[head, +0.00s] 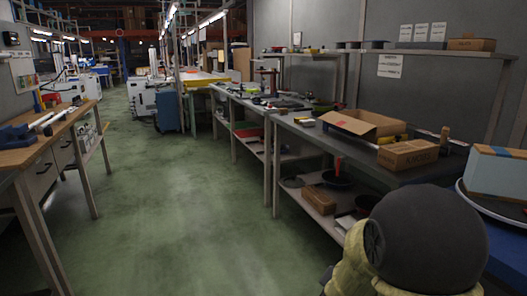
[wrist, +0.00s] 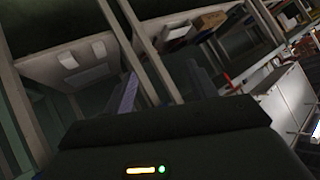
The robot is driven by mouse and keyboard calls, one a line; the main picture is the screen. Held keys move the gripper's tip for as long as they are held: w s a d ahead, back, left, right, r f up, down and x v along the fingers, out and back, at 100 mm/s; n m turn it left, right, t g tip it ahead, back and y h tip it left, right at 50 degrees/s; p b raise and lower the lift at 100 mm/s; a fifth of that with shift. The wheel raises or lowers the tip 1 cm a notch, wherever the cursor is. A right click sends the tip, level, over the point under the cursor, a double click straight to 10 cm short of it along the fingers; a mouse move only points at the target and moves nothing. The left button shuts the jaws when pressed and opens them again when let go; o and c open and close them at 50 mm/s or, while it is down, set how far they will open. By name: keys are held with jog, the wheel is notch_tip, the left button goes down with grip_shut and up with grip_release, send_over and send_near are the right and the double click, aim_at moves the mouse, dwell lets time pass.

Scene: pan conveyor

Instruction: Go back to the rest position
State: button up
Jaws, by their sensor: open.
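My gripper (wrist: 163,92) shows in the wrist view, with its two fingers apart and nothing between them. Beyond the fingers, the wrist view shows a tilted scene of shelf frames and a pale panel. The fingers do not show in the head view. A dark rounded part with a yellowish cover, which looks like my own arm, fills the lower right of the head view. The gripper appears clear of the things around it, though its exact distance from them is hard to tell.
A long workbench (head: 398,172) on the right holds an open cardboard box (head: 350,123) and a closed carton (head: 408,155). A wooden-topped bench (head: 30,150) stands at left. The green floor (head: 150,215) between them is clear. A blue cabinet (head: 168,110) stands further back.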

jog(key=s+a+n+g+y+p, duration=0.1)
jog(key=s+a+n+g+y, duration=0.15)
jog(key=s, duration=0.25)
jog(key=s+a+r+n+g+y+p, duration=0.1)
jog(key=s+a+n+g, duration=0.1)
jog(key=s+n, duration=0.3)
jog(key=s+a+n+g+y+p, duration=0.1)
jog(key=s+a+n+g, duration=0.15)
jog(key=s, duration=0.35)
jog(key=w+p+v, duration=0.3)
jog(key=p+v, duration=0.9)
jog(key=w+r+p+v, duration=0.1)
jog(key=w+p+v, duration=0.2)
jog(key=p+v, duration=0.9)
jog(key=w+r+p+v, duration=0.1)
jog(key=w+p+v, duration=0.2)
jog(key=p+v, duration=1)
jog(key=shift+s+d, duration=0.25)
jog(key=shift+d, duration=0.3)
